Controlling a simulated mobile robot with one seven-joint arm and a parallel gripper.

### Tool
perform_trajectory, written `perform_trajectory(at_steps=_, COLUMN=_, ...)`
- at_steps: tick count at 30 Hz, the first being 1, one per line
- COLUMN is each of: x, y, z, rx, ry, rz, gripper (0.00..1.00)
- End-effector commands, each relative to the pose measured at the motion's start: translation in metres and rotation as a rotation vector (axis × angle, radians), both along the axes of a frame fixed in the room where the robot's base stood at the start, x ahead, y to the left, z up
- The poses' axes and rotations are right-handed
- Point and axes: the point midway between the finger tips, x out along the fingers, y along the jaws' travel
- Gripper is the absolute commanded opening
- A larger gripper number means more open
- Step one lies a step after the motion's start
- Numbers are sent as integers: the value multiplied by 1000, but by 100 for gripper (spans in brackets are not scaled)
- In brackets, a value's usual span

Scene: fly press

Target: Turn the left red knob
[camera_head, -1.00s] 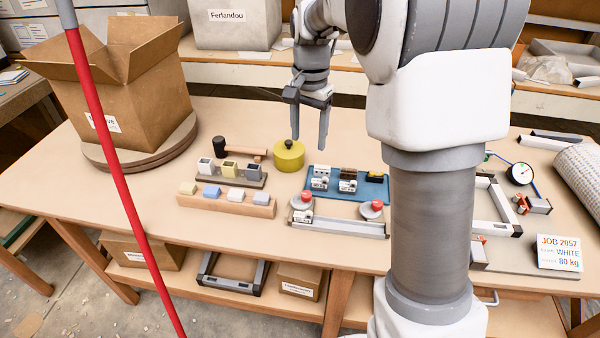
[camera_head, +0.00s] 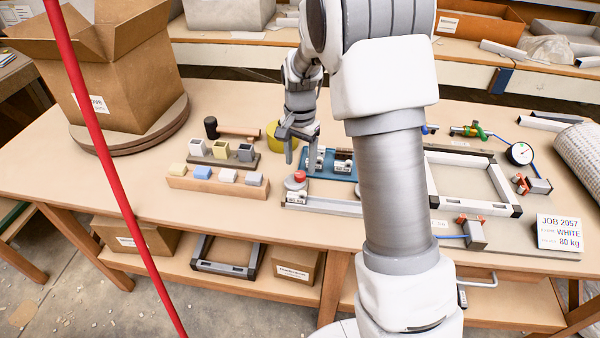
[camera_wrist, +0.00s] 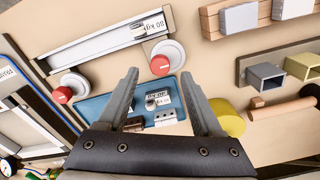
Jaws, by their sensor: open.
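The left red knob (camera_head: 299,176) sits on a round grey base at the left end of a grey bar frame (camera_head: 330,204) on the table. It also shows in the wrist view (camera_wrist: 160,65), in line with the space between my fingertips. My gripper (camera_head: 300,158) is open and empty, pointing down, just above and behind the left knob. I see no contact with it. The right red knob shows in the wrist view (camera_wrist: 62,95); my arm hides it in the head view.
A blue tray (camera_head: 340,175) with small labelled parts lies behind the knobs. A wooden block rack (camera_head: 215,184) and a yellow round pot (camera_head: 273,135) are nearby. A red pole (camera_head: 100,140) stands at left. A cardboard box (camera_head: 130,80) stands at the back left.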

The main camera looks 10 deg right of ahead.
Motion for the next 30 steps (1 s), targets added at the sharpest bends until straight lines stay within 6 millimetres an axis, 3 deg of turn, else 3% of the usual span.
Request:
perform_trajectory(at_steps=1, x=-1, y=0, z=-11, rx=0, ry=4, rz=0, gripper=67)
perform_trajectory(at_steps=6, x=0, y=0, z=-30, rx=0, ry=1, rz=0, gripper=67)
perform_trajectory(at_steps=18, x=0, y=0, z=-36, rx=0, ry=0, rz=1, gripper=67)
perform_trajectory(at_steps=27, x=0, y=0, z=-35, rx=0, ry=0, rz=1, gripper=13)
perform_trajectory(at_steps=30, x=0, y=0, z=-35, rx=0, ry=0, rz=1, gripper=0)
